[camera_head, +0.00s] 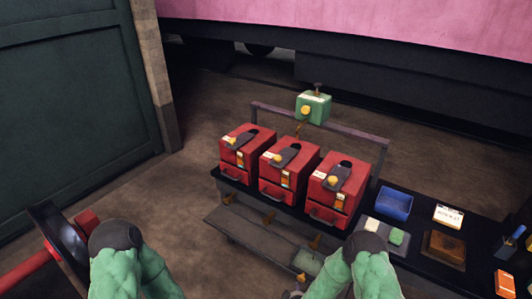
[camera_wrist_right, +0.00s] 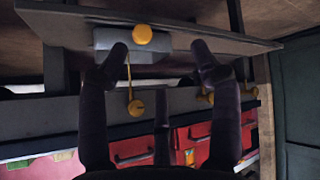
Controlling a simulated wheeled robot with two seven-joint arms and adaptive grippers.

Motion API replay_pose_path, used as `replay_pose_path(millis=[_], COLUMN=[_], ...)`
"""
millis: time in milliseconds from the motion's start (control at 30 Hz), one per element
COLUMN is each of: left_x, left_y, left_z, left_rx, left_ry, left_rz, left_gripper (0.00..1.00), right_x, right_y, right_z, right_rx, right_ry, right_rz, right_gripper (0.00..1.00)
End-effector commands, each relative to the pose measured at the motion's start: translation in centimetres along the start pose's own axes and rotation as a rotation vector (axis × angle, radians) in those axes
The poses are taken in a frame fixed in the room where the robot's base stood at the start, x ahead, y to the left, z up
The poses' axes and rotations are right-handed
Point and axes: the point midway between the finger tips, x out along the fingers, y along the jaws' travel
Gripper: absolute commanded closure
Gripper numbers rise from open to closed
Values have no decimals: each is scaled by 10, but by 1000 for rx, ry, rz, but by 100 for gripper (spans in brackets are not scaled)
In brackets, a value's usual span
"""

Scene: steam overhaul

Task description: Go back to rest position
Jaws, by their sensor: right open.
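My right gripper (camera_wrist_right: 158,52) is open in the right wrist view, its two dark fingers spread wide with nothing held between them. Beyond the fingertips are a grey block (camera_wrist_right: 110,40) and a yellow knob (camera_wrist_right: 142,34). In the head view my green right arm comes in at the bottom centre, in front of the cart; its gripper is mostly hidden there. My green left arm shows at the bottom left, with its gripper out of view.
Three red boxes (camera_head: 240,153) with drawers stand on a dark cart (camera_head: 225,187). A green box (camera_head: 313,108) sits on the rail behind. A blue tray (camera_head: 395,205) is at the right. A lower shelf (camera_head: 235,228) juts out in front.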

Motion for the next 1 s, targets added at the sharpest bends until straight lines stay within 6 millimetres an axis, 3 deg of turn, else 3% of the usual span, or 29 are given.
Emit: replay_pose_path(millis=[300, 400, 500, 633, 1000], left_x=[-25, -29, -31, -31, -31], left_y=[9, 10, 11, 11, 11], left_z=[1, 1, 1, 1, 1], left_rx=[0, 0, 0, 0, 0], left_ry=[0, 0, 0, 0, 0], left_rz=[0, 0, 0, 0, 0], left_gripper=[41, 41, 41, 41, 41], right_x=[-138, -176, -200, -212, -211], right_y=[-39, -47, -52, -54, -54], right_z=[76, 93, 103, 108, 108], right_rx=[500, 595, 652, 678, 680], right_ry=[-433, -556, -634, -674, -675], right_rz=[-362, -406, -426, -435, -434], right_gripper=[35, 35, 35, 35, 35])
